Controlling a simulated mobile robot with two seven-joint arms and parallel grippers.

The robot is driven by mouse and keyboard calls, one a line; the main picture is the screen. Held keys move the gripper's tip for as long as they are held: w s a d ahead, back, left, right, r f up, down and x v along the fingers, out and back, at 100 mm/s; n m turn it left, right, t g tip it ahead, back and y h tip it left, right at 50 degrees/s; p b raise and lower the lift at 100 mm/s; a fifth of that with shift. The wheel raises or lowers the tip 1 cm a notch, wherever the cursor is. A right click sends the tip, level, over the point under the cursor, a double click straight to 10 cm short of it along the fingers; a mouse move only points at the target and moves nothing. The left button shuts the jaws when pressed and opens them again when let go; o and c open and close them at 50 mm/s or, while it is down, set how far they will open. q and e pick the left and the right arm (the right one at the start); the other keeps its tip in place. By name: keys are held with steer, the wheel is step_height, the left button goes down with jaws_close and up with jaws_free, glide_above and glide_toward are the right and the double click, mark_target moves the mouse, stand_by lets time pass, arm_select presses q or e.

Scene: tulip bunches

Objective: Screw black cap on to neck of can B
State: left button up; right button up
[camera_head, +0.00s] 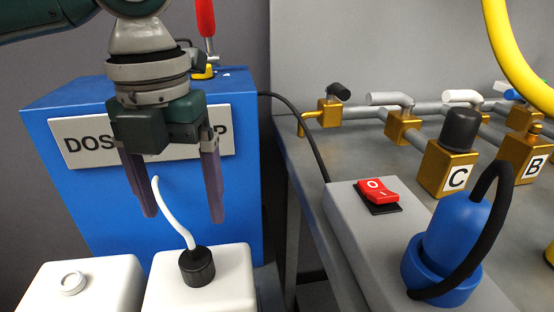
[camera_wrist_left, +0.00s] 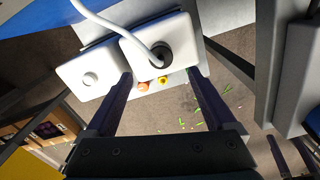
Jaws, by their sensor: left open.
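My left gripper (camera_head: 184,216) is open and empty, pointing down with its fingers apart. It hangs above and behind a black cap (camera_head: 198,267) that carries a curved white tube (camera_head: 172,210). The cap sits at the top of the right-hand white can (camera_head: 232,285); I cannot tell whether it is threaded on. The left-hand white can (camera_head: 110,280) shows a bare round white neck (camera_head: 72,284). In the left wrist view the cap (camera_wrist_left: 160,52) lies beyond the open fingertips (camera_wrist_left: 160,82). No letter is visible on either can.
A blue dosing pump box (camera_head: 160,130) stands behind the cans. At right are a grey switch box (camera_head: 345,225) with a red switch (camera_head: 376,190), a blue plug (camera_head: 455,235), and brass valves marked C (camera_head: 456,178) and B (camera_head: 533,166). The wrist view shows scraps on the floor.

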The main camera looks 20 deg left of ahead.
mark_target(195, 256)
arm_select(q)
step_height(195, 256, down, 8)
steer(key=shift+f+b, duration=0.15)
steer(key=shift+b, duration=0.8)
jaws_close()
steer(key=shift+r+n+p, duration=0.2)
steer(key=shift+n+p, duration=0.3)
steer(key=shift+p, duration=0.15)
steer(key=shift+s+n+p, duration=0.1)
steer(key=shift+n+p, duration=0.65)
steer(key=shift+n, duration=0.05)
steer(key=shift+n+p, duration=0.7)
steer(key=shift+n, duration=0.2)
steer(key=shift+f+n, duration=0.1)
steer(key=shift+n, duration=0.3)
